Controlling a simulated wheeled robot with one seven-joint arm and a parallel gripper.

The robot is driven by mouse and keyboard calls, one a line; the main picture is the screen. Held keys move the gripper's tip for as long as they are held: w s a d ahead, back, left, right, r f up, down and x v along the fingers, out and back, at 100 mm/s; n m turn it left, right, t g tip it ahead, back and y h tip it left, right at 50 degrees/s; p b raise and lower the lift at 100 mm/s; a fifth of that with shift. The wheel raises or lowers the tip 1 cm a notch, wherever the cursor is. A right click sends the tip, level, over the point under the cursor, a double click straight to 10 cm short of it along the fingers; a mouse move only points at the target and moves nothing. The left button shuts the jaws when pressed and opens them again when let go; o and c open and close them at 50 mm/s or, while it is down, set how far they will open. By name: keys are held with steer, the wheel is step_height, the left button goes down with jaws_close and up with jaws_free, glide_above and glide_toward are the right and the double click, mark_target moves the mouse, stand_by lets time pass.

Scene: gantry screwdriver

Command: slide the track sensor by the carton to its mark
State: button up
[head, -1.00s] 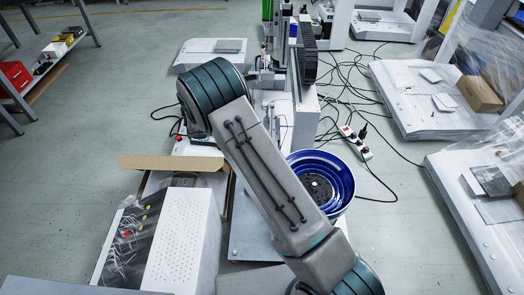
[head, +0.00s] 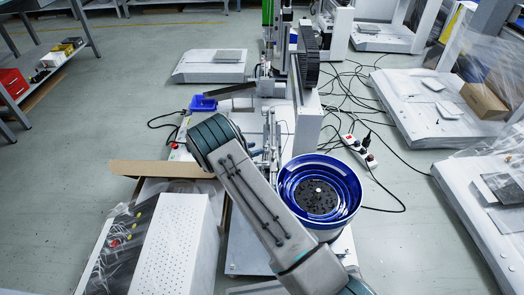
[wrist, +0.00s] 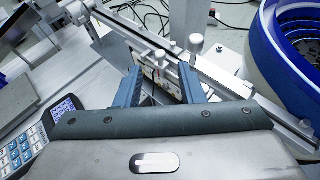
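In the wrist view, my gripper (wrist: 160,85) has its two blue fingers apart, on either side of a slim metal track (wrist: 222,75) that runs diagonally. A small pale block with dark and reddish parts (wrist: 160,70), seemingly the track sensor, shows between the fingertips; I cannot tell whether they touch it. Its mark cannot be made out. The open brown carton (head: 160,168) lies left of my arm.
The blue feeder bowl (head: 348,190) stands right of my arm, and its rim also shows in the wrist view (wrist: 272,60). A keypad unit (wrist: 22,148) is at lower left there. A power strip (head: 358,149) and loose cables lie on the floor. A blue tray (head: 203,104) is farther back.

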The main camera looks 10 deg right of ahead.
mark_target(266, 146)
steer(key=b+x, duration=0.1)
steer(key=x, duration=0.3)
steer(key=shift+w+d+f, duration=0.15)
steer(key=shift+w+d, duration=0.05)
steer(key=shift+d, duration=0.1)
jaws_close()
steer(key=shift+s+a+f+p, duration=0.15)
steer(key=shift+s+p, duration=0.15)
steer(key=shift+s, duration=0.45)
steer(key=shift+s+a+r+p, duration=0.15)
steer(key=shift+s+p, duration=0.1)
steer(key=shift+s, duration=0.5)
steer(key=shift+s+a+f+p, duration=0.15)
steer(key=shift+s+p, duration=0.15)
steer(key=shift+s, duration=0.45)
jaws_free()
